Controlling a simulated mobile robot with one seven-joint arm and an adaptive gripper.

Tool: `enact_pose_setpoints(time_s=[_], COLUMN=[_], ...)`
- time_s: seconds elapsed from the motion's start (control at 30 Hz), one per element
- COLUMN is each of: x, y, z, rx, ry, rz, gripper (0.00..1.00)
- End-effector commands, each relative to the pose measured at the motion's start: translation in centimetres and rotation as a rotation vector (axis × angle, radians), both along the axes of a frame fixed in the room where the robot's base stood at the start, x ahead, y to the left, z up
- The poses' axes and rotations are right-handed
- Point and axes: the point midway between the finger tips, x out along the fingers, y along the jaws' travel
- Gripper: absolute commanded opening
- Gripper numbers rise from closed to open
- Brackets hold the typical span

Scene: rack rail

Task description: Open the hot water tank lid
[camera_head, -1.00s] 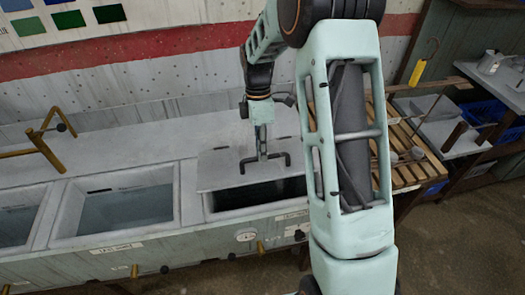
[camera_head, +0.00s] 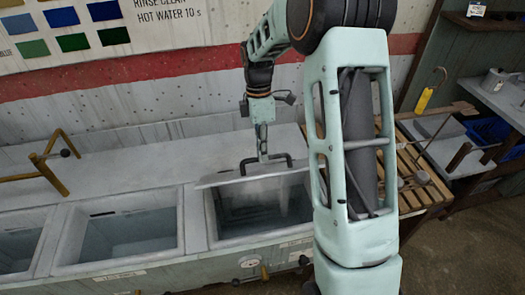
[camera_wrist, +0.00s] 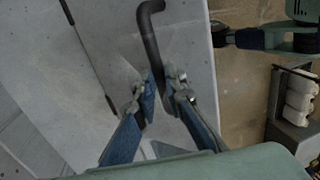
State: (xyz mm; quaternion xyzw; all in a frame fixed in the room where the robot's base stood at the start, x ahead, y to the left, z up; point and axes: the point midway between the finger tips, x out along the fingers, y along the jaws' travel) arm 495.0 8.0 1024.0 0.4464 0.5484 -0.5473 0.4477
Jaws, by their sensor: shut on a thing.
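The hot water tank (camera_head: 212,219) is the rightmost basin in the head view, with much of its inside showing. Its pale lid (camera_head: 215,181) is at the basin's back part and shows as a thin, tilted strip. A dark bent handle (camera_head: 284,156) stands on the lid. My gripper (camera_head: 263,156) is shut on the handle. In the wrist view the blue-padded fingers of my gripper (camera_wrist: 160,93) close around the dark handle (camera_wrist: 151,42), with the pale lid (camera_wrist: 105,30) behind it. The lid's exact height above the basin cannot be told.
More open basins (camera_head: 120,235) lie to the left, with a brass fixture (camera_head: 42,165) behind them. A slatted wooden rack (camera_head: 425,180) is at the right. A wall stands close behind.

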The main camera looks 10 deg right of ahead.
Motion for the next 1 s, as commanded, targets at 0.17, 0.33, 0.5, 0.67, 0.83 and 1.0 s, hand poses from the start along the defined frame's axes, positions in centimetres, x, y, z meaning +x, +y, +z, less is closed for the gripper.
enact_pose_setpoints(time_s=[0.17, 0.33, 0.5, 0.67, 0.83, 1.0], x=[0.6, 0.6, 0.5, 0.4, 0.6, 1.3], y=[-0.1, -0.1, -0.1, 0.0, 0.0, 0.0], z=[-0.6, -0.5, -0.4, -0.3, 0.5, 3.5], rx=[-0.001, 0.000, 0.000, 0.001, 0.001, 0.001], ry=[-0.018, -0.017, -0.016, -0.015, -0.017, -0.020], rz=[-0.002, -0.002, -0.002, -0.001, -0.001, -0.001], gripper=[0.00, 0.26, 0.29, 0.29, 0.29, 0.29])
